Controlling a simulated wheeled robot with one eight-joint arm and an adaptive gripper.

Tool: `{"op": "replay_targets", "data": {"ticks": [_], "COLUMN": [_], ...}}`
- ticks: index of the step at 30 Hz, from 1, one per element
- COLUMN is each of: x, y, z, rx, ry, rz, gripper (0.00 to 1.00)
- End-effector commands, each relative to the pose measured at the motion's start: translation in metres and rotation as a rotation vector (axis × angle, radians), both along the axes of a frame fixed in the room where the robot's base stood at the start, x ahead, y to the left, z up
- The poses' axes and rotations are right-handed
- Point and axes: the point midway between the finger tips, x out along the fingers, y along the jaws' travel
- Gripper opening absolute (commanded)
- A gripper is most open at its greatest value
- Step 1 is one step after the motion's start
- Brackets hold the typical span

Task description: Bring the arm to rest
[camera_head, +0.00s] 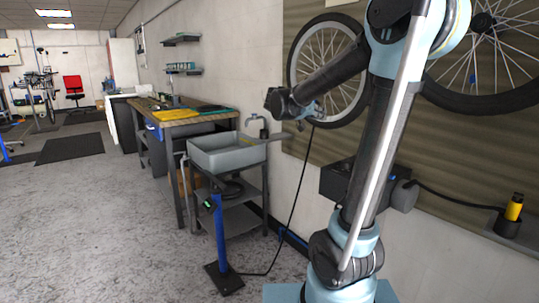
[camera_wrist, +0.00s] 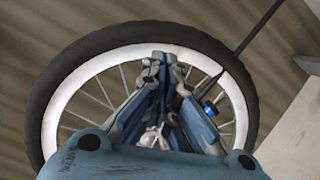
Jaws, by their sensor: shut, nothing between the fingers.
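My arm rises on the right of the head view, bent at the top, with its forearm sloping down to the left. My gripper (camera_wrist: 163,62) shows in the wrist view with its fingers together and nothing between them. In the head view the gripper (camera_head: 318,112) is small and partly hidden by my wrist. It is in front of a bicycle wheel (camera_wrist: 75,75) with a black tyre and pale rim. The same wheel (camera_head: 293,62) hangs on the wall in the head view. I cannot tell the exact gap between gripper and wheel.
A grey sink (camera_head: 225,158) on a metal stand is left of my arm, with a blue post (camera_head: 220,235) in front. A workbench (camera_head: 185,120) stands behind it. A second wheel (camera_head: 490,103) hangs at the right. The floor at left is open.

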Motion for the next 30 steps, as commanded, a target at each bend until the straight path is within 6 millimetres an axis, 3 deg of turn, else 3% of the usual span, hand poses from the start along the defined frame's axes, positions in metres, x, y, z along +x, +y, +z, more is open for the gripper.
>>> {"op": "replay_targets", "data": {"ticks": [3,8,18,30], "x": [-0.031,-0.07,-0.148,-0.189], "y": [-0.018,-0.026,-0.007,0.024], "z": [-0.031,-0.07,-0.137,-0.166], "rx": [0.072,0.175,0.382,0.491], "ry": [0.146,0.31,0.498,0.5], "rz": [0.046,0.142,0.419,0.645], "gripper": [0.0,0.0,0.0,0.0]}}
